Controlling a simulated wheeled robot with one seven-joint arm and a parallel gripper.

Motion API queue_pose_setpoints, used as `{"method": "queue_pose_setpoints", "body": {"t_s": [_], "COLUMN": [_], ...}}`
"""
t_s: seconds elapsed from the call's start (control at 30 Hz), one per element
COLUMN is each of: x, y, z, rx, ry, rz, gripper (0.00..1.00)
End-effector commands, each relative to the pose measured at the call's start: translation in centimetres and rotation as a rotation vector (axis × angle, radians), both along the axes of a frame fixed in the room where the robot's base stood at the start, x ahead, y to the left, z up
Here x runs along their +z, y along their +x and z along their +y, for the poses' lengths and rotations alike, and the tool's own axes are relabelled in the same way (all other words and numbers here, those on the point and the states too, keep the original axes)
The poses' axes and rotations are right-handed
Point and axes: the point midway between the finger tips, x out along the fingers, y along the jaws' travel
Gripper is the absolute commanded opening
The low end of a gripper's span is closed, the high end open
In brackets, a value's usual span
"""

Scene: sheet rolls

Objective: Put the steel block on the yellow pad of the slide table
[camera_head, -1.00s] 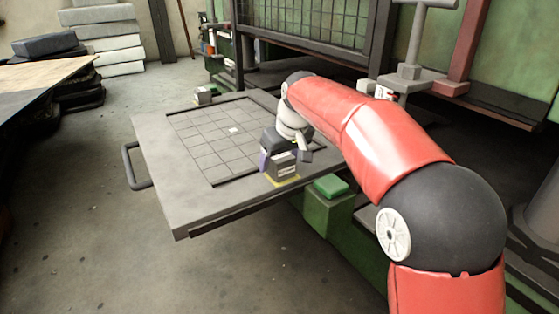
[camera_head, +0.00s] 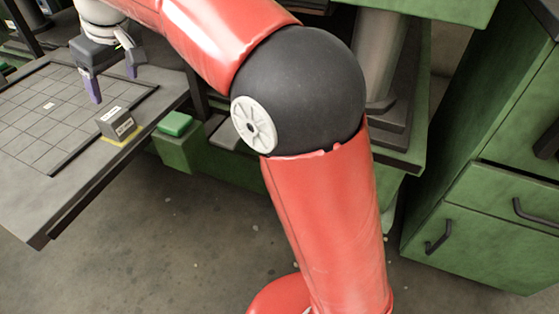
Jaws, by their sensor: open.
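Only a yellow strip of the pad shows around the block's base. My gripper (camera_head: 114,83) is open and empty, with purple-sided fingers pointing down. It is above and behind the block, apart from it, over the gridded part of the table. The far left of the table is cut off by the frame.
A green button box (camera_head: 176,124) stands beside the table's right edge. A green cabinet (camera_head: 470,225) with dark handles stands at the right. A grey column (camera_head: 385,60) rises behind my arm. The floor in front is bare.

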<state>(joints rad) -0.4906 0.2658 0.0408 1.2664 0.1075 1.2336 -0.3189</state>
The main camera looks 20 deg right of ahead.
Motion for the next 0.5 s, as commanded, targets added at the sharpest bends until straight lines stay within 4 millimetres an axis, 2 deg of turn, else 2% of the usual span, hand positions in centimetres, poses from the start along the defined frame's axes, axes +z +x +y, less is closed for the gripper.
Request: {"method": "queue_pose_setpoints", "body": {"t_s": [0.1,0.27,0.37,0.4,0.5], "x": [0.9,0.5,-0.8,-1.6,-4.2], "y": [-1.9,-6.3,-10.1,-11.8,-16.3], "z": [-5.4,-13.3,-18.2,-20.2,-24.2], "rx": [-0.106,-0.285,-0.409,-0.463,-0.589], "ry": [0.002,0.007,0.011,0.015,0.022], "rz": [-0.017,-0.034,-0.048,-0.055,-0.068], "gripper": [0.73,0.73,0.73,0.73,0.73]}}
